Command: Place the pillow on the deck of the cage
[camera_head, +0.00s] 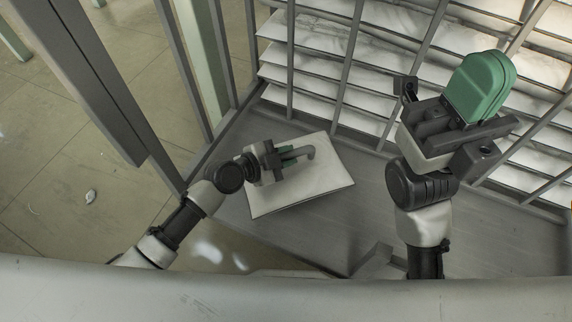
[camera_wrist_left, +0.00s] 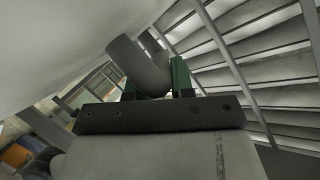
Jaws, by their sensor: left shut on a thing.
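The pillow (camera_head: 318,190), a flat pale square, is low over the grey cage deck (camera_head: 480,228). I cannot tell whether it touches the deck. My left gripper (camera_head: 290,156) is above the pillow, shut on a grey curved loop (camera_head: 306,151) that appears to belong to it. In the left wrist view the loop (camera_wrist_left: 143,66) lies between the green fingers, against a large pale surface (camera_wrist_left: 70,40). My right gripper (camera_head: 482,85) is raised over the right part of the cage, apart from the pillow. Its fingers overlap, so its opening is hidden.
Grey cage bars (camera_head: 350,65) stand along the back, with stacked pale layers (camera_head: 310,30) behind them. A thick grey post (camera_head: 95,90) stands at the left. The deck is bare right of the pillow. Tiled floor (camera_head: 50,165) shows at the left.

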